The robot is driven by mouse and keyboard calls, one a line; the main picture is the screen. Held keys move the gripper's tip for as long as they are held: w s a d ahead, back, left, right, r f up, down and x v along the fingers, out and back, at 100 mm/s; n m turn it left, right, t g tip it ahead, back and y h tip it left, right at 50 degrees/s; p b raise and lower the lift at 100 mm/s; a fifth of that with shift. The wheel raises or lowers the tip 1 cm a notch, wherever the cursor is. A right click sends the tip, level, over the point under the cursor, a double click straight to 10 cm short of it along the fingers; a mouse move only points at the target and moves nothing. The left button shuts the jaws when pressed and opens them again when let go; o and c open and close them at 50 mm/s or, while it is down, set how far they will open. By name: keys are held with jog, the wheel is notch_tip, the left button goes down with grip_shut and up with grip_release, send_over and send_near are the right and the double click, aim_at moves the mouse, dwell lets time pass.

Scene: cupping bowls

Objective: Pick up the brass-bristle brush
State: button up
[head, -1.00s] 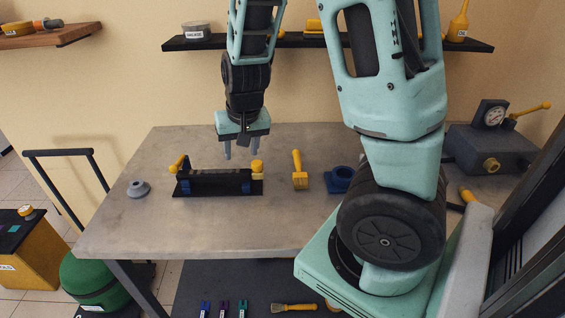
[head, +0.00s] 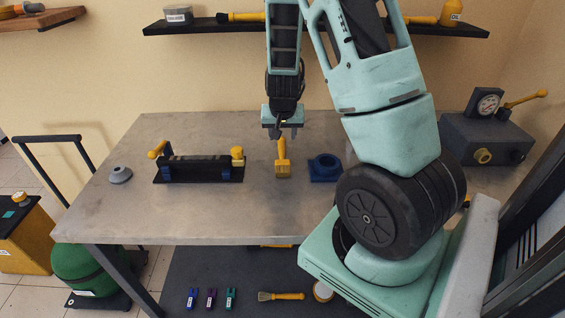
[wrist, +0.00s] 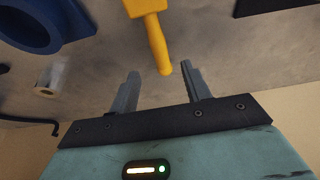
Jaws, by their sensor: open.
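A yellow brush-shaped tool (head: 282,169) lies on the table between the black clamp fixture and the blue ring block, its handle pointing to the back wall. Its bristles cannot be made out. In the wrist view its handle (wrist: 157,45) points toward my gripper (wrist: 160,72), the handle's end between the fingertips with gaps on both sides. In the head view my gripper (head: 284,134) is open and empty over the handle end. Another yellow-handled brush (head: 285,296) with a tan bristle end lies on the dark surface below the table.
The black clamp fixture (head: 200,168) with yellow knobs stands left of the tool; the blue ring block (head: 325,167) is close on its right. A grey cone (head: 120,175) sits far left. A gauge box (head: 485,138) stands right. The front table strip is clear.

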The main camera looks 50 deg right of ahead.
aim_at(282, 147)
jog(key=shift+a+p+x, duration=0.15)
jog(key=shift+p+x, duration=0.05)
jog(key=shift+x, duration=1.3)
jog(key=shift+a+p+x, duration=0.15)
jog(key=shift+x, duration=1.4)
jog(key=shift+s+f, duration=0.1)
jog(key=shift+s, duration=0.1)
grip_shut()
